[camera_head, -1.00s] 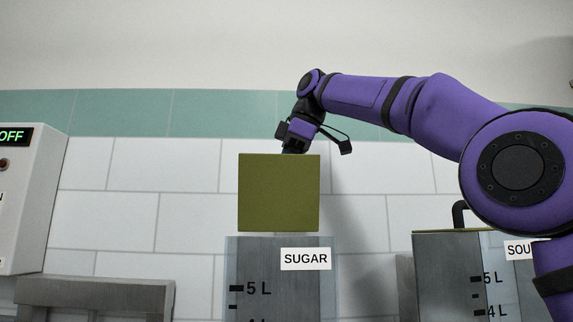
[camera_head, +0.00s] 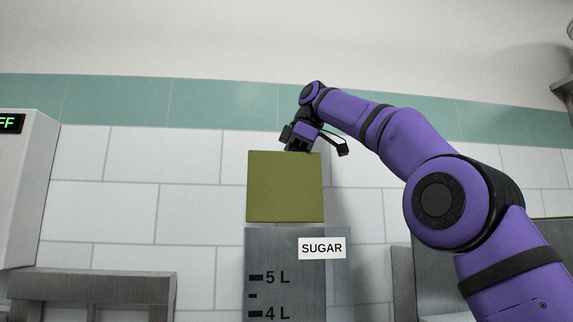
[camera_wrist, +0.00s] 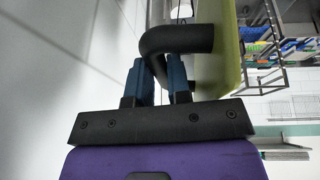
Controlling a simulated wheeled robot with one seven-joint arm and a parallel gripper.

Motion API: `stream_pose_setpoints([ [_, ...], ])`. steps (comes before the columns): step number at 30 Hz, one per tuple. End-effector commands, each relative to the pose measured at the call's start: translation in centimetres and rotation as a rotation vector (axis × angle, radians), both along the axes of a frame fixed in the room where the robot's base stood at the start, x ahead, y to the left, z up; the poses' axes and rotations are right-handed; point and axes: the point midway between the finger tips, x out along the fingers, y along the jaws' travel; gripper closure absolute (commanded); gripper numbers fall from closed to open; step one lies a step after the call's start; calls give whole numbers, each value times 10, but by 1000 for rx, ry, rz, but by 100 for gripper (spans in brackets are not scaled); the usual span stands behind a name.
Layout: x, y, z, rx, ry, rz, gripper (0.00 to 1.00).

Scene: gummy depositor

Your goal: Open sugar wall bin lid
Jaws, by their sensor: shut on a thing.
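The sugar bin (camera_head: 285,285) is a clear-fronted grey bin on the wall with a SUGAR label (camera_head: 322,248) and litre marks. Its olive-green lid (camera_head: 285,187) stands raised on edge above the bin, its flat face toward the head camera. In the wrist view the lid (camera_wrist: 228,50) is seen from the side, with a black curved handle (camera_wrist: 180,40). My gripper (camera_wrist: 160,75) has its blue fingers shut on this handle. In the head view my gripper (camera_head: 298,146) is at the lid's top edge, and its fingertips are largely hidden behind the lid.
A white control box (camera_head: 28,190) with a display is on the wall at left, above a grey metal fixture (camera_head: 92,283). Another bin stands at right, largely hidden behind my arm. The tiled wall is close behind the lid.

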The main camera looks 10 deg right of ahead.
Motion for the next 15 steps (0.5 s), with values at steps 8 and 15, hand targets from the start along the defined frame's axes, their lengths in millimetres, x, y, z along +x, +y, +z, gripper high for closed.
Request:
stream_pose_setpoints([
  [8, 9, -1, -10, -9, 17, -8, 73],
  [15, 8, 0, -10, -10, 19, -4, 57],
])
